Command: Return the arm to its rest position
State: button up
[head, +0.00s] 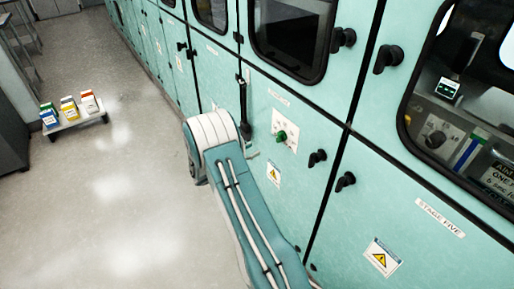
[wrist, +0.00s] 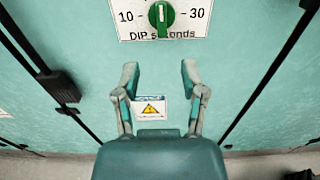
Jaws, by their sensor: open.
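My gripper (wrist: 160,78) shows in the wrist view with its two fingers spread apart, open and empty. It is in front of a teal cabinet panel (wrist: 240,60). A green dial (wrist: 161,14) on a white plate marked 10, 30 and "DIP seconds" is just beyond the fingertips, apart from them. A yellow warning label (wrist: 150,108) shows between the fingers. In the head view my arm reaches up from the bottom beside the cabinets, and its bulky joint hides the gripper. The dial also shows there (head: 281,135), right of my arm.
Teal cabinets (head: 420,180) with black latches and dark windows fill the right side. A black handle (head: 246,105) stands out behind my arm joint. A low trolley (head: 75,124) with several coloured packs is at the far left. The grey floor (head: 120,210) between is clear.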

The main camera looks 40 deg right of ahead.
dwell(0.4)
jog(key=s+a+r+m+y, duration=0.4)
jog(key=s+a+r+m, duration=0.15)
jog(key=r, duration=0.25)
jog(key=s+a+r+m+y, duration=0.4)
jog(key=s+a+r, duration=0.15)
jog(key=r, duration=0.25)
jog(key=s+a+r+m+t+y, duration=0.3)
jog(key=s+a+y, duration=0.2)
jog(key=s+a, duration=0.2)
jog(key=s+a+r+m+t+y, duration=0.3)
jog(key=s+a, duration=0.5)
jog(key=a, duration=0.4)
jog(key=shift+s+a+r+m+t+y, duration=0.2)
jog(key=shift+r+m+t+y, duration=0.2)
jog(key=shift+m+t+y, duration=0.45)
